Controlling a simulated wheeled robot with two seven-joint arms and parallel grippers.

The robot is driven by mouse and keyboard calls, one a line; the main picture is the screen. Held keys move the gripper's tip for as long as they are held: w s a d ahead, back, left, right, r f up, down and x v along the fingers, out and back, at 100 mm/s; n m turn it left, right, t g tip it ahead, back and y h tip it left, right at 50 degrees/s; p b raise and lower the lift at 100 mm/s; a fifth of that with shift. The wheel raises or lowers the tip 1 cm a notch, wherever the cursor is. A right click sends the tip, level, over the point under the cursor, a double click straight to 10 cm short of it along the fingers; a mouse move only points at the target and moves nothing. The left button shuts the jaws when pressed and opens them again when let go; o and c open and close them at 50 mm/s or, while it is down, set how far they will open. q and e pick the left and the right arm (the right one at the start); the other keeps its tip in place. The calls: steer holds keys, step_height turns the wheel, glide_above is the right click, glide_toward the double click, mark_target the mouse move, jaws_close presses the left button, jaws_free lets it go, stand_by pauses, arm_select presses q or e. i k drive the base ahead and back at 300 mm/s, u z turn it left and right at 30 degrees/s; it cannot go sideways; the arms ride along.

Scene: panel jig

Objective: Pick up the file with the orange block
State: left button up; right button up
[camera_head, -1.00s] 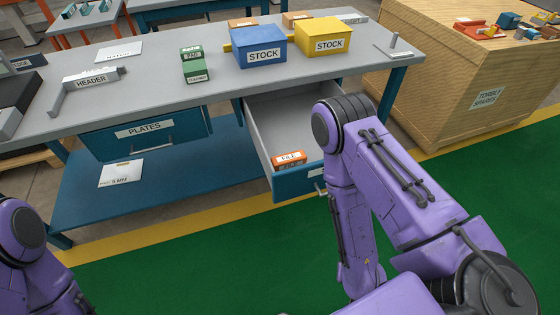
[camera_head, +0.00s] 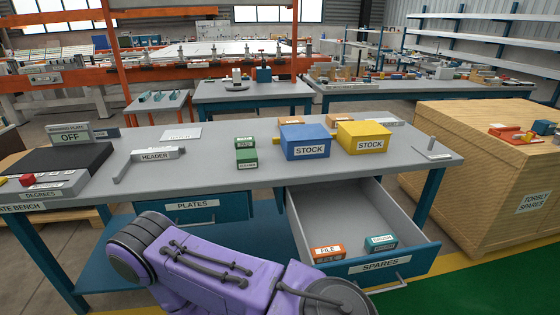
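The orange block labelled FILE (camera_head: 328,253) lies in the front left of the open SPARES drawer (camera_head: 378,266) under the grey bench. A green block with a white label (camera_head: 381,243) lies to its right in the same drawer. One purple arm of mine crosses the lower middle of the view, in front of the PLATES drawer, left of and below the orange block. Neither gripper shows in this view. Nothing is seen holding the orange block.
The grey bench top (camera_head: 220,165) carries a blue STOCK box (camera_head: 305,142), a yellow STOCK box (camera_head: 363,137), green blocks (camera_head: 246,152) and a HEADER part (camera_head: 155,155). The PLATES drawer (camera_head: 195,207) is shut. A wooden TORBLY SPARES crate (camera_head: 480,170) stands at the right.

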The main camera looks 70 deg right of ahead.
mark_target(336, 252)
steer(key=u, duration=0.1)
steer(key=i, duration=1.1)
steer(key=z, duration=1.75)
